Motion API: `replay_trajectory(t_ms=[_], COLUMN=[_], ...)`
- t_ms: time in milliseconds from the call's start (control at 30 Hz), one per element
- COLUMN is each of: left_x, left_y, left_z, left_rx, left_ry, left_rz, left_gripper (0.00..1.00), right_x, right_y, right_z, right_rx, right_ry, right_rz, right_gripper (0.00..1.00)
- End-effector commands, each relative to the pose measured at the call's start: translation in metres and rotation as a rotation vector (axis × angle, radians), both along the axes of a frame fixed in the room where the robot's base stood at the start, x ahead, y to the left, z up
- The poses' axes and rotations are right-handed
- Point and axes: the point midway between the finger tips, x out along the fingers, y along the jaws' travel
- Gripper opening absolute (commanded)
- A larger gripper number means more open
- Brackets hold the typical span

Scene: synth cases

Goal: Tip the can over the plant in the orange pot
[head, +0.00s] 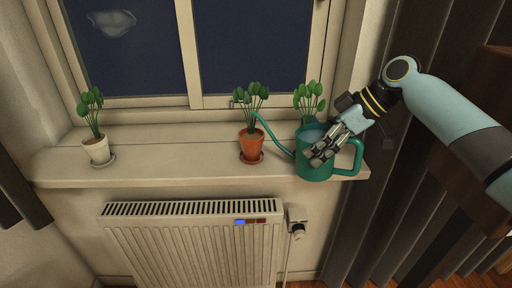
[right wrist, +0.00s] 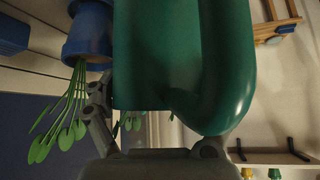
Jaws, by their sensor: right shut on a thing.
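The green watering can (head: 313,170) is upright at the right end of the windowsill; I cannot tell if its base touches the sill. Its spout reaches left, with the tip beside the leaves of the plant (head: 251,97) in the orange pot (head: 251,147). My right gripper (head: 322,153) is shut on the can, its fingers over the body near the handle. In the right wrist view the can (right wrist: 155,55) fills the middle, between the fingers. My left gripper is not in view.
A plant in a white pot (head: 97,151) stands at the sill's left. Another plant (head: 309,98) stands behind the can; a blue pot (right wrist: 88,35) shows in the right wrist view. A radiator (head: 195,245) is below the sill (head: 175,165). Dark curtains (head: 375,215) hang at right.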

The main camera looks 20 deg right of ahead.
Motion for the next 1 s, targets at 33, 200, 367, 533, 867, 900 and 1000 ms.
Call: replay_trajectory(t_ms=[33, 200, 367, 533, 867, 900, 1000], left_x=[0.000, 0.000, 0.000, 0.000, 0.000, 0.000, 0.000], left_y=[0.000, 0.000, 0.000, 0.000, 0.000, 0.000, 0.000], left_z=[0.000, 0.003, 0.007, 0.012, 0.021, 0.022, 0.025], left_rx=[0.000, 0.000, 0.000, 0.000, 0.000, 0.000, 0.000], left_ry=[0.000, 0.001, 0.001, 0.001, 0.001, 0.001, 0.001], left_rz=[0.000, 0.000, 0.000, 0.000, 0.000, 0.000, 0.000], left_gripper=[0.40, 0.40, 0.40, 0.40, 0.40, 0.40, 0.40], right_x=[0.001, 0.001, 0.000, 0.000, -0.001, -0.001, -0.001], right_y=[0.000, 0.000, 0.000, 0.000, -0.001, -0.001, -0.001], right_z=[0.002, 0.003, 0.005, 0.006, 0.009, 0.009, 0.010], right_rx=[0.000, -0.005, -0.019, -0.035, -0.067, -0.071, -0.079], right_ry=[-0.003, 0.005, 0.020, 0.039, 0.077, 0.082, 0.091], right_rz=[0.001, 0.001, 0.000, 0.001, 0.000, 0.000, 0.000], right_gripper=[0.28, 0.28, 0.28, 0.28, 0.28, 0.28, 0.28])
